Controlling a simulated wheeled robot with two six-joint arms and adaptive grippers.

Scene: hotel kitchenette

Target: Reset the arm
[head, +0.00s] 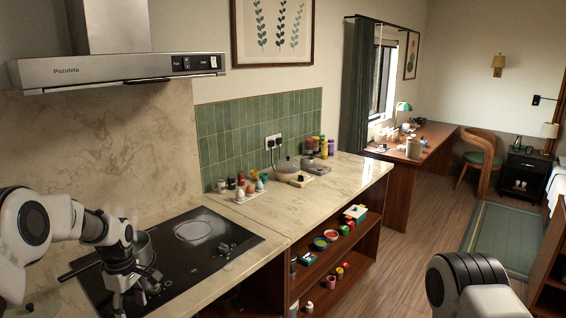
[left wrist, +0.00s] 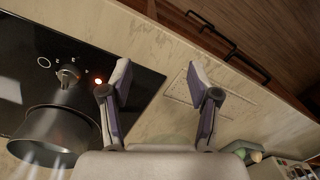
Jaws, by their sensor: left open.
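My left gripper (head: 132,290) is over the near left part of the black cooktop (head: 222,262) in the head view. In the left wrist view its two fingers (left wrist: 160,95) are spread apart with nothing between them. They are above the counter beside the cooktop edge. A dark pot (left wrist: 52,135) stands on the cooktop to the left of the fingers, apart from them. In the head view the pot (head: 144,248) is partly hidden behind my left gripper. My right arm shows only as a link at the lower right of the head view; its gripper is out of view.
A range hood (head: 120,70) hangs above the cooktop. Egg cups on a small tray (head: 246,197) and a lidded pan (head: 288,167) stand on the marble counter (head: 262,214). Open shelves (head: 322,280) hold small items below. The counter's middle is clear. A red light glows by a cooktop knob (left wrist: 68,75).

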